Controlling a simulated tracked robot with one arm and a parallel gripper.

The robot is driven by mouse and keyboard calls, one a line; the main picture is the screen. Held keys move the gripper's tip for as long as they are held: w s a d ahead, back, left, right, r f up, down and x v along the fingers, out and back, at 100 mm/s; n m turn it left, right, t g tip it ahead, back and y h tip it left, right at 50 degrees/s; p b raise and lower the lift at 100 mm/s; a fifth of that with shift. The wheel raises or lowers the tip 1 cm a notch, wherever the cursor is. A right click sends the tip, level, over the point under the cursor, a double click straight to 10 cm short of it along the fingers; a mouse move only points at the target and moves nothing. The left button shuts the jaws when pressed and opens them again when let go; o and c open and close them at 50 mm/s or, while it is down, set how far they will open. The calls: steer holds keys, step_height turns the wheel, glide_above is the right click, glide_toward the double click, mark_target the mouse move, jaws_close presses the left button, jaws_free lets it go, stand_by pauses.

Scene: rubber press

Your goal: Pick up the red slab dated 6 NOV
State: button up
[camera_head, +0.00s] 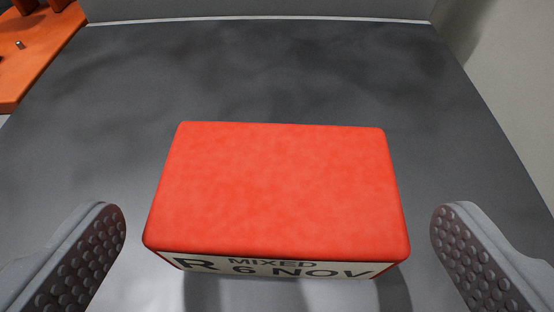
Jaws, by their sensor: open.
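The red slab (278,190) lies on a dark grey surface in the middle of the view. Its front face carries a pale label (285,267) reading "R", "MIXED" and "6 NOV". My gripper (279,255) is open, with one studded grey finger to the left of the slab and the other to its right. A gap shows between each finger and the slab, and neither finger appears to touch it. The slab's underside is hidden.
The dark grey surface (300,75) is bare behind and beside the slab. A pale edge and a grey wall bound it at the back. An orange structure (35,55) stands at the top left. A pale wall (515,80) runs along the right.

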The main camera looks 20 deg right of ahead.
mark_target(278, 187)
steer(key=shift+b+x, duration=0.45)
steer(key=shift+x, duration=2.2)
steer(key=shift+r, duration=0.1)
steer(key=c, duration=0.9)
